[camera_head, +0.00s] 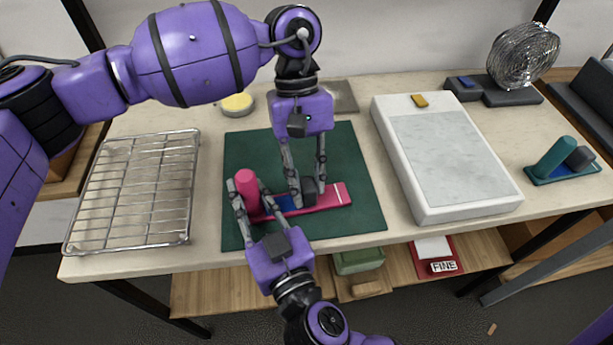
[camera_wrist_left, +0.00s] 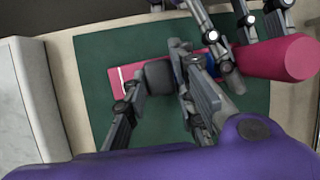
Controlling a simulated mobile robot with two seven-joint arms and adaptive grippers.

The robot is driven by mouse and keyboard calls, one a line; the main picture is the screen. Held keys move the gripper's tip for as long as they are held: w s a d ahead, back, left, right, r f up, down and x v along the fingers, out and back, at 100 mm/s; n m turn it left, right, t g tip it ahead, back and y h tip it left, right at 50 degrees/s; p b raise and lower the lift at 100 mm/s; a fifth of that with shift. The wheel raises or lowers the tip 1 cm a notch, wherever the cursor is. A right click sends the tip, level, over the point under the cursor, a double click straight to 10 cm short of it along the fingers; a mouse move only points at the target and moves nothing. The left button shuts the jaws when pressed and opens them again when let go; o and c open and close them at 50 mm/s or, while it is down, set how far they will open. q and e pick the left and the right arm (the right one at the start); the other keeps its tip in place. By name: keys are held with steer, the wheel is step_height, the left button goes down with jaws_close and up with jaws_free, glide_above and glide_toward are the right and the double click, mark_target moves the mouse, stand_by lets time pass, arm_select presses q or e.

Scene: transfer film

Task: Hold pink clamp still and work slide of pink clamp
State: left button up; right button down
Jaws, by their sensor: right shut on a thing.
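The pink clamp lies on the green mat: a pink base (camera_head: 334,196) with a blue strip (camera_head: 288,202), an upright pink post (camera_head: 246,190) at its left end and a dark grey slide block (camera_head: 309,187) further right. My right gripper (camera_head: 248,184) comes from the front and is shut on the post. My left gripper (camera_head: 308,192) comes from above, its fingers either side of the slide block. In the left wrist view the slide block (camera_wrist_left: 159,76) sits between the spread left fingers (camera_wrist_left: 160,78); whether they touch it is hard to tell. The post (camera_wrist_left: 278,59) shows at right.
The green mat (camera_head: 352,152) has bare room around the clamp. A wire rack (camera_head: 140,190) lies left, a white slab on a block (camera_head: 445,155) right. A yellow disc (camera_head: 237,104) sits behind. A teal clamp (camera_head: 560,162) and a mesh dish (camera_head: 523,55) stand far right.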

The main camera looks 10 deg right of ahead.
arm_select(q)
jaws_close()
steer(key=d, duration=0.5)
steer(key=shift+w+d, duration=0.2)
steer(key=shift+w, duration=0.05)
arm_select(e)
steer(key=shift+f, duration=0.1)
arm_select(q)
steer(key=o, duration=1)
jaws_free()
